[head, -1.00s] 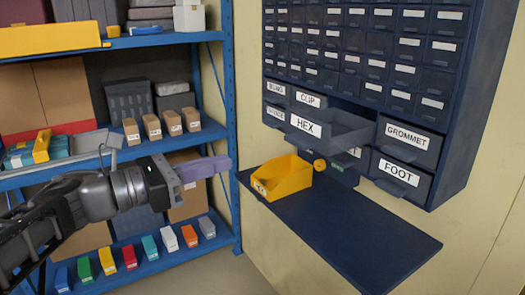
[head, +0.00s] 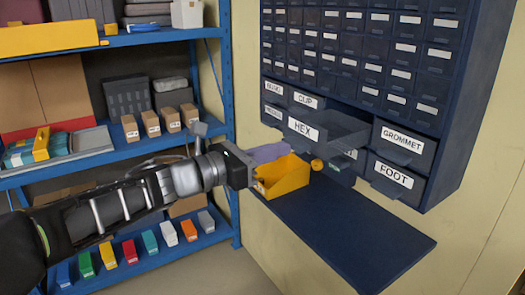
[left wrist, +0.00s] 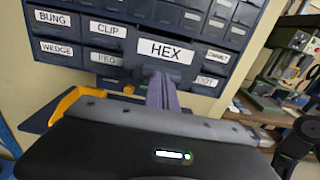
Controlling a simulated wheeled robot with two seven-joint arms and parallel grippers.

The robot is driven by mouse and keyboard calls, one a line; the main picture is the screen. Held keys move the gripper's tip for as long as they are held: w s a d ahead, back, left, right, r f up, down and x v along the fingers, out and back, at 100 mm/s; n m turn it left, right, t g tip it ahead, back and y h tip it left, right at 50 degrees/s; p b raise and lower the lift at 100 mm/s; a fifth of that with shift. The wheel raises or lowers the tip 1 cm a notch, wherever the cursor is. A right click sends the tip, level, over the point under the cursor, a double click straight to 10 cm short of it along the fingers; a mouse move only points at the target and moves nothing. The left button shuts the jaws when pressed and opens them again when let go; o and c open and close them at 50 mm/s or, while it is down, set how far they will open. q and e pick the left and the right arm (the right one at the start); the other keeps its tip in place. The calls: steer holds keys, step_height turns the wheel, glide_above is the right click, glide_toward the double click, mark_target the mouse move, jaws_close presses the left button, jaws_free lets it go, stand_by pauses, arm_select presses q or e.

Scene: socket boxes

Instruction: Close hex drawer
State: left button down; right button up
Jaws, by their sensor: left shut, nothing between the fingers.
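The HEX drawer (head: 307,130) is pulled out from the dark blue cabinet (head: 440,170), with its open inside showing behind the label. It also shows in the left wrist view (left wrist: 165,51), standing out past the drawers beside it. In the left wrist view the fingers (left wrist: 162,92) point up toward the lower front of the HEX drawer. I cannot tell whether they touch it. My right gripper is not in view.
The yellow bin sits on the blue ledge (head: 350,235) below the drawers; the ledge's right part is clear. GROMMET (head: 403,141) and FOOT (head: 392,172) drawers are to the right. Blue shelves (head: 160,247) with boxes stand at the left.

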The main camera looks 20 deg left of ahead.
mark_target(299, 140)
arm_select(q)
steer(key=shift+w, duration=0.1)
steer(key=b+x, duration=0.2)
steer(key=x, duration=0.1)
steer(key=b+x, duration=0.1)
steer(key=x, duration=0.1)
steer(key=shift+w+d+f, duration=0.1)
steer(key=shift+f, duration=0.3)
steer(key=x, duration=0.4)
steer(key=b+x, duration=0.1)
steer(key=x, duration=0.3)
steer(key=shift+w+d+r, duration=0.1)
steer(key=shift+w+r, duration=0.15)
steer(key=shift+r, duration=0.25)
steer(key=shift+s+r, duration=0.1)
steer(key=shift+s+a, duration=0.3)
steer(key=shift+s, duration=0.05)
steer(key=v, duration=0.2)
steer(key=b+v, duration=0.1)
steer(key=v, duration=0.4)
steer(key=shift+f, duration=0.25)
